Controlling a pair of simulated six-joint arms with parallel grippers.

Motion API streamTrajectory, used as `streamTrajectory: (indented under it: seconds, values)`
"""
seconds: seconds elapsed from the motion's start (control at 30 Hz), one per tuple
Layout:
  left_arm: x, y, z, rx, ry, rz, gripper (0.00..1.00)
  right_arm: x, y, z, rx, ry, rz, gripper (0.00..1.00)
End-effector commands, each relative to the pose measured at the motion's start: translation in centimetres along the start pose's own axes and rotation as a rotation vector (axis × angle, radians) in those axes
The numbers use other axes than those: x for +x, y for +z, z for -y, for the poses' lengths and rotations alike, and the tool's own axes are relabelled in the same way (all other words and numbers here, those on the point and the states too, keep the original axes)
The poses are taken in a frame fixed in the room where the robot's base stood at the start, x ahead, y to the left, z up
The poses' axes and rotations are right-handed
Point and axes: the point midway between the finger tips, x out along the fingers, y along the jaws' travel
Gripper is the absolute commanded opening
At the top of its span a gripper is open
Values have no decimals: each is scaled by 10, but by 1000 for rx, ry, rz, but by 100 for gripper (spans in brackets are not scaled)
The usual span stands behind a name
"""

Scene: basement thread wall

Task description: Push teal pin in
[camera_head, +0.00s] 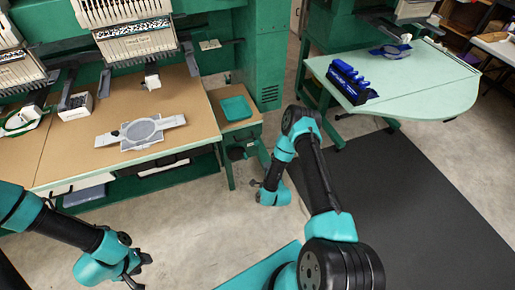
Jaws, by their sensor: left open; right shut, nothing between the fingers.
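I cannot make out a teal pin in the head view. My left gripper (137,272) is open at the bottom left, low over the concrete floor, with nothing between its fingers. My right arm reaches up from the bottom and folds back down. My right gripper (256,184) is small and partly hidden in the middle of the view, in front of the green cabinet side. It is shut and empty.
A brown work table (60,155) with embroidery machines holds a grey hoop (143,130). A teal tray (236,108) sits on a side stand. A pale green table (420,85) at the right bears a blue rack (348,80). A dark mat (410,200) covers the floor.

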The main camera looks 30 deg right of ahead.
Motion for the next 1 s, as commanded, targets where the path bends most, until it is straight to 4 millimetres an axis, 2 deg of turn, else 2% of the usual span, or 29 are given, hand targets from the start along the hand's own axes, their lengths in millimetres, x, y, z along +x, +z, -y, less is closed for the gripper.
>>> streamTrajectory:
  seconds: [0.27, 0.47, 0.67, 1.0]
  values:
    - [0, 0, 0, 0, 0, 0, 43, 1, 0, 0, -2, 1, 1, 0]
    - [0, 0, 0, 0, 0, 0, 43, 11, 1, 0, -4, 0, 1, 0]
    - [0, 0, 0, 0, 0, 0, 43, 39, 1, 1, -3, -2, 2, 0]
    - [0, 0, 0, 0, 0, 0, 43, 96, 1, 1, -3, -1, 2, 0]
